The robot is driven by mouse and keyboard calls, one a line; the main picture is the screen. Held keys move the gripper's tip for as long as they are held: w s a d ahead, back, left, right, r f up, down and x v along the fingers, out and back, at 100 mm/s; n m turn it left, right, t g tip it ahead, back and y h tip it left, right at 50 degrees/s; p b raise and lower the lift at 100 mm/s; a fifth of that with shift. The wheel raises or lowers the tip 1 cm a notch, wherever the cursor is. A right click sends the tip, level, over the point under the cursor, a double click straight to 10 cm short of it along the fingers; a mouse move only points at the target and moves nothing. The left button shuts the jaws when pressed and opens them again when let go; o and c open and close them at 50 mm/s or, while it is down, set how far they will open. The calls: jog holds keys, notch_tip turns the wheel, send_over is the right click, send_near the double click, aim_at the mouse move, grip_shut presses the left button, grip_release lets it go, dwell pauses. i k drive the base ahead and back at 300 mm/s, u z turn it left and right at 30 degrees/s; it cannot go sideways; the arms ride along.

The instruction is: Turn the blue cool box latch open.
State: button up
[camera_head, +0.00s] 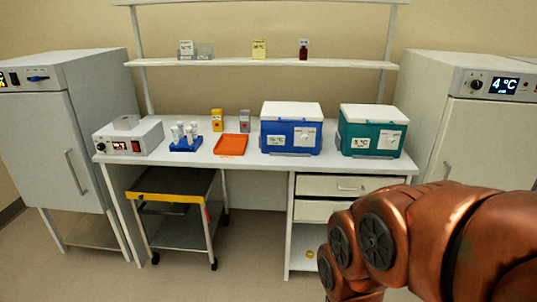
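The blue cool box (275,135) with a white lid stands on the bench, right of the middle. Its lid lies closed on top. A pale label and a pale plate, perhaps the latch (304,136), are on its front; the plate is too small to tell how the latch is turned. My copper-coloured arm comes in from the lower right, in front of the bench and apart from the box. My gripper is not in view.
A teal cool box (346,140) stands just right of the blue one. An orange tray (231,145) and a blue tube rack (185,145) are to the left. A cart (168,183) stands under the bench, and drawers (330,186) are below the boxes. Floor in front is clear.

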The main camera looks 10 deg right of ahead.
aim_at(304, 138)
jog(key=z, duration=0.05)
jog(key=k, duration=0.4)
jog(key=u, duration=1.15)
jog(key=i, duration=1.5)
jog(key=z, duration=1.25)
jog(key=i, duration=0.4)
jog(key=z, duration=0.3)
